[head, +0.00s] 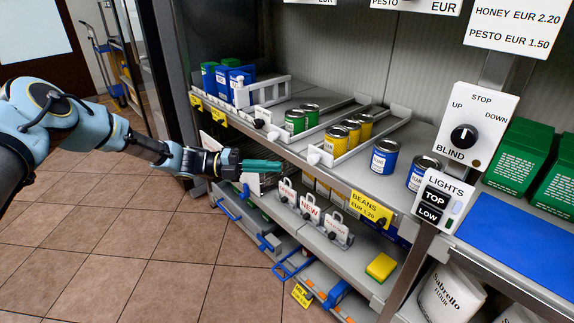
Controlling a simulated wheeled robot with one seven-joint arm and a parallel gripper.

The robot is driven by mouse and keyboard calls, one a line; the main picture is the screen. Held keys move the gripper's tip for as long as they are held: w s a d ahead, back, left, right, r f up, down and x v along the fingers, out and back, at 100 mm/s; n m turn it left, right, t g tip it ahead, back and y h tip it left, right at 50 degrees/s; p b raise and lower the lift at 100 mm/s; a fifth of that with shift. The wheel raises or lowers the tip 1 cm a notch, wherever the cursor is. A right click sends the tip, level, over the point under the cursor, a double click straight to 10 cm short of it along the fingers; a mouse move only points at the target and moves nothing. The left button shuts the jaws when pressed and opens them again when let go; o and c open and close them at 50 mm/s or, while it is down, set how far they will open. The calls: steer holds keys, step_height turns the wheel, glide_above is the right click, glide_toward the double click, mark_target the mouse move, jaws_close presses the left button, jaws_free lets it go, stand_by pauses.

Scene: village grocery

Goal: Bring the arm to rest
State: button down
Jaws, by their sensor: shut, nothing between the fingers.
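My arm (95,118) reaches in from the left of the head view, over the tiled floor. My gripper (262,165) is at its end, with teal fingers pointing right. The fingers are shut together with nothing between them. In the picture the gripper lies in front of the shelf front edge, below the green cans. I cannot tell how far it is from the shelf edge.
Shelves hold green cans (295,121), yellow cans (336,140), blue cans (384,157) and boxes (209,76). Signs (310,209) and a yellow sponge (381,266) sit lower. A blind switch panel (470,135) is at right. The tiled floor (130,245) at left is clear.

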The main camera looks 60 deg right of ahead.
steer(key=v, duration=0.5)
steer(key=shift+w+a+b, duration=0.2)
steer(key=shift+w+b, duration=0.15)
steer(key=shift+b, duration=0.05)
steer(key=w+a+r+m+t+y+p, duration=0.15)
steer(key=w+a+m+t, duration=0.3)
steer(key=a, duration=0.65)
steer(key=w+a+r+m+t+y+p, duration=0.1)
steer(key=w+a+r+m+t+y, duration=0.15)
steer(key=w+a+m, duration=0.55)
steer(key=w+a+r+m+t+y+p, duration=0.1)
steer(key=w+a+m+t, duration=0.3)
steer(key=a, duration=0.9)
steer(key=s+a+r+m+t+y+p, duration=0.1)
steer(key=s+a+r+m+t, duration=0.1)
steer(key=a, duration=1)
steer(key=s+a+r+m+t+y+p, duration=0.1)
steer(key=a+r+m+t, duration=0.3)
steer(key=a, duration=0.9)
step_height(320, 180, up, 2)
steer(key=shift+s+a+r+m+t+y, duration=0.15)
steer(key=shift+s+r+m+t+y, duration=0.25)
steer(key=shift+m, duration=0.55)
steer(key=shift+f, duration=0.15)
